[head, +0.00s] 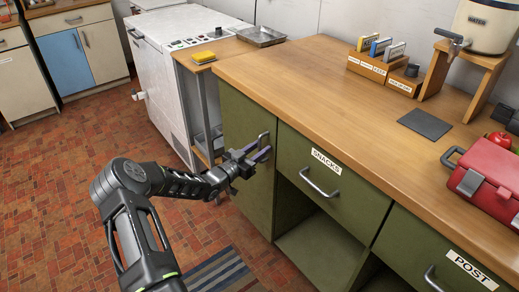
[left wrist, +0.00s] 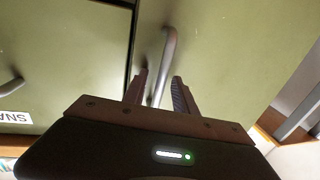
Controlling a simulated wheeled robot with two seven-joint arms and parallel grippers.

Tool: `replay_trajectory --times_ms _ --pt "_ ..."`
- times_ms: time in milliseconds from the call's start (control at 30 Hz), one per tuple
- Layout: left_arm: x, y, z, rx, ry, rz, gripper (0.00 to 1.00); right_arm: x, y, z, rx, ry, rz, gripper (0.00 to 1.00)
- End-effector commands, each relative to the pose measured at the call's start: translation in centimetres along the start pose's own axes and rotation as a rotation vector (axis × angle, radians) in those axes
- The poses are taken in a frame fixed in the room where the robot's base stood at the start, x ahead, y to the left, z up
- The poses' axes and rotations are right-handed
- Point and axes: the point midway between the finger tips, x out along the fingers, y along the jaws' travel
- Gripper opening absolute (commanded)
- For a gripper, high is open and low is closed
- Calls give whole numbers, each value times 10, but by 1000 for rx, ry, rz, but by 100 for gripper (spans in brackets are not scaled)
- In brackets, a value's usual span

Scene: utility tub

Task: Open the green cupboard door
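The green cupboard door (head: 245,125) is at the left end of the green counter and looks shut. It fills the middle and right of the left wrist view (left wrist: 235,60). Its upright metal bar handle (head: 264,139) is near the door's right edge; it also shows in the left wrist view (left wrist: 168,45). My left gripper (head: 264,154) is at the handle's lower part. Its two fingers (left wrist: 160,88) are apart, with the handle between them; I cannot tell whether they touch it. My right gripper is not in view.
Right of the door are a SNACKS drawer (head: 333,181) with a bar handle, an open shelf space below it, and a POST drawer (head: 440,258). A white appliance (head: 165,70) and small shelf cart (head: 203,100) stand left. The brick floor before the door holds a striped mat (head: 222,273).

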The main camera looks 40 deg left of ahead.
Motion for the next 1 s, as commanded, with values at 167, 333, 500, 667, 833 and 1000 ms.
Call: replay_trajectory --times_ms 167,333,500,667,833,1000 --pt "1 0 0 0 -1 0 33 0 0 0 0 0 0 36" --pt "0 0 0 0 0 0 24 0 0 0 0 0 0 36" --pt "0 0 0 0 0 0 10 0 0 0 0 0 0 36" --pt "0 0 0 0 -1 0 0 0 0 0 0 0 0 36" --pt "0 0 0 0 -1 0 0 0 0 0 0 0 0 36" --pt "0 0 0 0 -1 0 0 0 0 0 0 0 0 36"
